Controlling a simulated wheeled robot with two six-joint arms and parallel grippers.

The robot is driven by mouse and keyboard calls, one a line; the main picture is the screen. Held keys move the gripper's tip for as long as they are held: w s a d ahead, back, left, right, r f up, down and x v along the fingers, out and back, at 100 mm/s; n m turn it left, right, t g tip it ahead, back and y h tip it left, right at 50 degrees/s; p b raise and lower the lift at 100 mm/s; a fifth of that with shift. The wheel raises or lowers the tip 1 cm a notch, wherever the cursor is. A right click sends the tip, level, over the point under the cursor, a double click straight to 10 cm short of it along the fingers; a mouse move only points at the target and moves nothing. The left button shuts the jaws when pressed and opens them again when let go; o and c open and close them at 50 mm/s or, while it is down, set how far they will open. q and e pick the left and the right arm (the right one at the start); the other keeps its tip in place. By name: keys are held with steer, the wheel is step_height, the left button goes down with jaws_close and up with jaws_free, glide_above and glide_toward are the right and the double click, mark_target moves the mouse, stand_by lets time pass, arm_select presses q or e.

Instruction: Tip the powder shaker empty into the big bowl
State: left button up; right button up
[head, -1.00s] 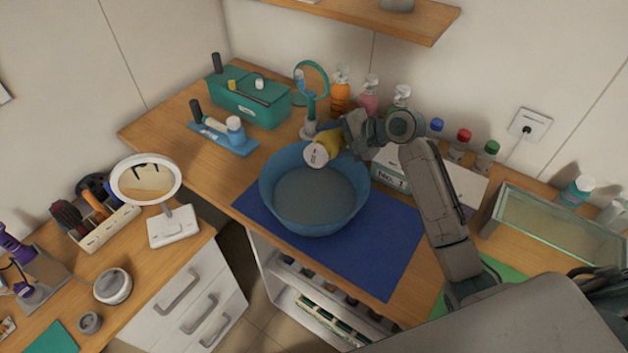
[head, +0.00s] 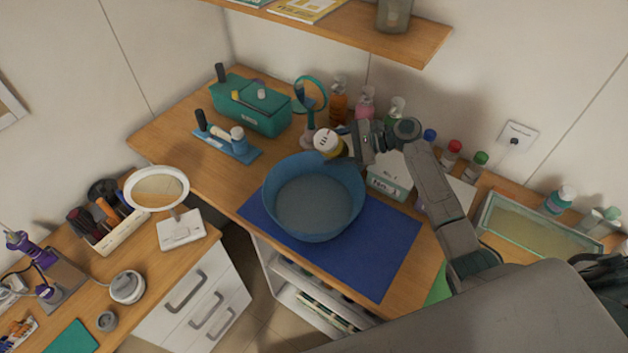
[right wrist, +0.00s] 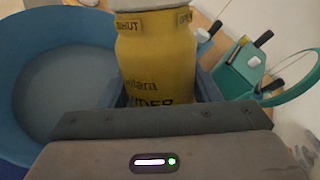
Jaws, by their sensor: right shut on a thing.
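The powder shaker (head: 328,148) has a yellow body and a white lid with dark marks. My right gripper (head: 351,144) is shut on it and holds it at the back rim of the big blue bowl (head: 268,200). The shaker looks close to upright, its lid facing up toward the head camera. In the right wrist view the yellow shaker (right wrist: 155,65) stands between the fingers, with "SHUT" and "OPEN" marks below its lid; the bowl (right wrist: 25,70) is to its left. The bowl's inside shows a flat greyish surface; I cannot tell whether it is powder. My left gripper is out of view.
The bowl stands on a blue mat (head: 385,260). Behind are pump bottles (head: 365,104), a round teal mirror (head: 311,92) and a teal box (head: 250,108). A white box (head: 391,180) sits beneath my right arm. A glass-sided case (head: 535,228) is at right. A shelf (head: 350,35) hangs above.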

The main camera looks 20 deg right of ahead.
steer(key=shift+w+d+f+m+y, duration=0.2)
steer(key=shift+d+f+m+y, duration=0.1)
steer(key=shift+f+m, duration=0.15)
steer(key=shift+w+d+r+m+y, duration=0.25)
steer(key=shift+r+m+y, duration=0.15)
steer(key=shift+m, duration=0.2)
steer(key=shift+w+d+r+m+y, duration=0.25)
steer(key=shift+m+y, duration=0.25)
steer(key=shift+m, duration=0.05)
steer(key=shift+w+d+f+m+y, duration=0.1)
steer(key=shift+d+m+y, duration=0.05)
steer(key=shift+m+y, duration=0.3)
steer(key=shift+w+d+f+m+y, duration=0.1)
steer(key=shift+m+y, duration=0.15)
steer(key=shift+m, duration=0.3)
